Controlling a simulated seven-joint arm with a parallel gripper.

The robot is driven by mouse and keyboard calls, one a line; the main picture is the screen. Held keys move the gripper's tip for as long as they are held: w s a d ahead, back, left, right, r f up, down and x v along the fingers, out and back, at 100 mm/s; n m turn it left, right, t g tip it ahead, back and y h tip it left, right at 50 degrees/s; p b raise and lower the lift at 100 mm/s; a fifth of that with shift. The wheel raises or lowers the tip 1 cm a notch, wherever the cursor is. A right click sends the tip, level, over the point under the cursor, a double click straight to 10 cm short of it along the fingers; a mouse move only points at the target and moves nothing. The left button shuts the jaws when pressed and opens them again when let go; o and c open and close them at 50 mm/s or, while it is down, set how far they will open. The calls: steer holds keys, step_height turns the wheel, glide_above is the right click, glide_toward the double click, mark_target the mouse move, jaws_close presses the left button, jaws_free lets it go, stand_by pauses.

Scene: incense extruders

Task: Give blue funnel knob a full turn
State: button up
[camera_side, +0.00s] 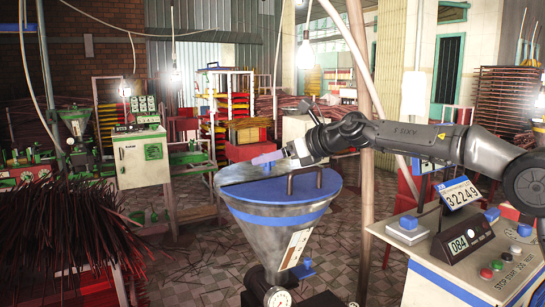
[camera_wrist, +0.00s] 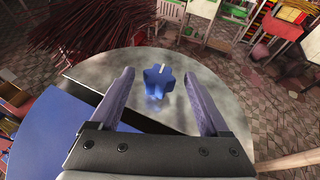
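The blue funnel knob (camera_wrist: 158,80) is a lobed, star-shaped knob with a pale mark on top. In the wrist view it stands on the grey metal half of the funnel top, between my two fingers. My gripper (camera_wrist: 158,76) is open, one purple-grey finger on each side of the knob, with visible gaps. In the side view my gripper (camera_side: 266,158) is just above the far part of the funnel (camera_side: 275,232), pointing left. I cannot make out the knob on top there. Whether the fingertips are level with the knob is unclear.
A blue half lid (camera_side: 290,186) with an arched dark handle (camera_side: 304,180) covers the near side of the funnel top. A control console (camera_side: 455,265) with displays stands at the right. A wooden pole rises behind the funnel. Incense bundles (camera_side: 70,235) lie at the left.

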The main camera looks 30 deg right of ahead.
steer(key=shift+r, duration=0.1)
steer(key=v, duration=1.3)
steer(key=shift+s+d, duration=0.15)
steer(key=shift+s, duration=0.25)
steer(key=shift+r, duration=0.1)
